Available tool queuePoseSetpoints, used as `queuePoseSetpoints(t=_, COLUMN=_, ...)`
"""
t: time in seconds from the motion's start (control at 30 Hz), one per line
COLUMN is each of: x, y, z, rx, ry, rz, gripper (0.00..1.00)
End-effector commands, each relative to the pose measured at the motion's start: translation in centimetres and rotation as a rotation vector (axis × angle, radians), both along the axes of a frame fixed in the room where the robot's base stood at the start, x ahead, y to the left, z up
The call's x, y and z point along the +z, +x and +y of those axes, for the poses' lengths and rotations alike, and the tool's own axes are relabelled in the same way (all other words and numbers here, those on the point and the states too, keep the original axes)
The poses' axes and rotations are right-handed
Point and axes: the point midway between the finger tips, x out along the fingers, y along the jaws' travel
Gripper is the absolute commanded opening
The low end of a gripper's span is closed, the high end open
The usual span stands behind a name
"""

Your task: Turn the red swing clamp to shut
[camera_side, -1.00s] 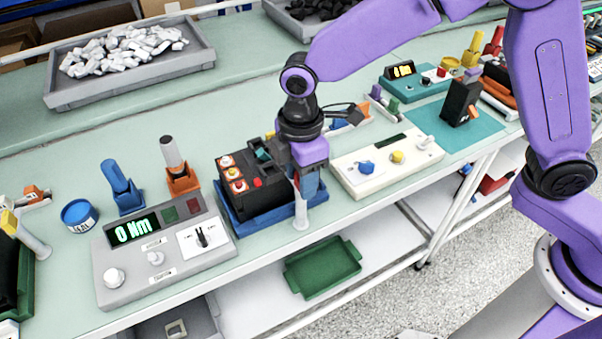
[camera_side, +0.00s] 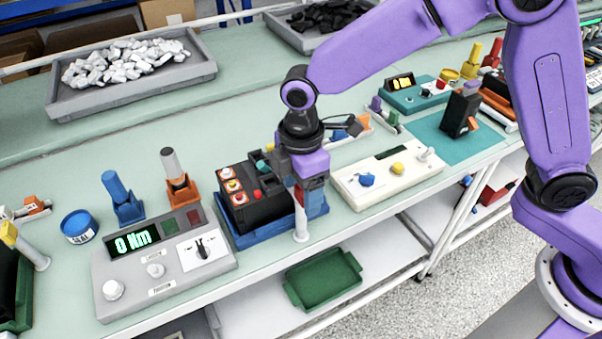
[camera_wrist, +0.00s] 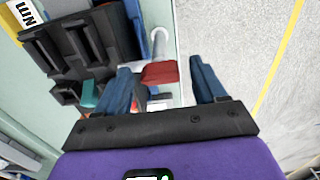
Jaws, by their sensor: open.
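The red swing clamp (camera_wrist: 160,73) shows in the wrist view as a short red block beside a white post (camera_wrist: 159,45). The red part lies between the two blue fingers of my gripper (camera_wrist: 163,88), with gaps at both sides. In the side view my gripper (camera_side: 309,190) points down at the front right corner of the black breaker (camera_side: 252,203), over the blue cradle (camera_side: 232,232). The white post (camera_side: 301,226) stands at the cradle's front edge. My fingers hide much of the clamp there. The gripper is open and holds nothing.
A grey test box (camera_side: 165,262) reading "0 Nm" stands left of the cradle. A cream panel with knobs (camera_side: 405,182) stands close on the right. Blue (camera_side: 122,192) and orange-based (camera_side: 182,188) upright tools stand behind the test box. The bench edge is just in front.

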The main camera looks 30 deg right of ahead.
Motion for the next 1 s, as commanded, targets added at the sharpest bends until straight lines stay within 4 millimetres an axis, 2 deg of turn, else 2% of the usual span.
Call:
queuePoseSetpoints(t=0.17, x=1.7, y=0.1, z=0.1, rx=-0.001, ry=0.004, rz=-0.003, gripper=0.7)
queuePoseSetpoints(t=0.7, x=12.8, y=0.1, z=0.1, rx=0.001, ry=0.005, rz=-0.005, gripper=0.7)
queuePoseSetpoints(t=0.9, x=15.9, y=0.1, z=0.1, rx=0.0, ry=0.004, rz=-0.003, gripper=0.7)
queuePoseSetpoints(t=1.0, x=16.8, y=0.0, z=0.0, rx=0.0, ry=0.003, rz=-0.003, gripper=0.7)
